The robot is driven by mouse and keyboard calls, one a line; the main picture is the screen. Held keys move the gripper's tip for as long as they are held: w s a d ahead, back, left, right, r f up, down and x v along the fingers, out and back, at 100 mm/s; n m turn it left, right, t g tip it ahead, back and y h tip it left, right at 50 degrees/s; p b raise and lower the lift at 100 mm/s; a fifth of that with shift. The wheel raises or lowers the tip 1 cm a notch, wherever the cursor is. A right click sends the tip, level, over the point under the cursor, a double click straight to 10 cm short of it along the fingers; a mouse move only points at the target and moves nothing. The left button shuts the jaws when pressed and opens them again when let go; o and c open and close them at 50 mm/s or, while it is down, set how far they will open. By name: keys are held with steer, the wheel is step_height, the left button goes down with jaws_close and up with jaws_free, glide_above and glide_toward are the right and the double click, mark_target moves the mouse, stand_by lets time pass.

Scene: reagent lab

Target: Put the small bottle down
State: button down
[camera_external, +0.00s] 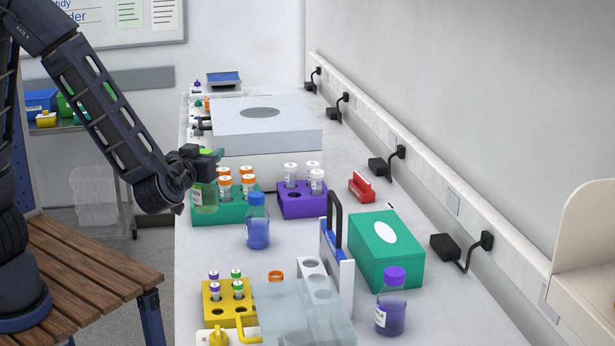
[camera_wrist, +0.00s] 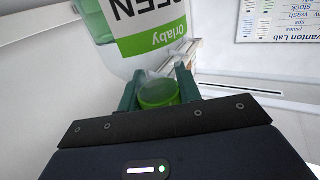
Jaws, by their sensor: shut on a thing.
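The small bottle (camera_external: 205,197) has green liquid and a pale label, and it hangs upright from my gripper (camera_external: 204,168) in the external view. My gripper is shut on its green cap (camera_wrist: 160,94), which shows between the fingers (camera_wrist: 158,90) in the wrist view. The bottle's body (camera_wrist: 120,20) with a green-and-white label fills the top of that view. In the external view the bottle is over the left edge of the bench (camera_external: 210,270), overlapping the left end of the green rack (camera_external: 235,212). I cannot tell whether its base touches anything.
A blue bottle (camera_external: 257,225) stands just right of the held bottle. A purple rack (camera_external: 300,205) and a grey box (camera_external: 262,128) are behind. A yellow rack (camera_external: 222,312), a green box (camera_external: 388,255) and a purple-capped bottle (camera_external: 390,312) stand nearer.

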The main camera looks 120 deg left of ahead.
step_height(320, 180, down, 14)
stand_by(0.9)
steer(key=shift+f, duration=0.15)
steer(key=c, duration=1)
jaws_free()
steer(key=shift+o, duration=0.2)
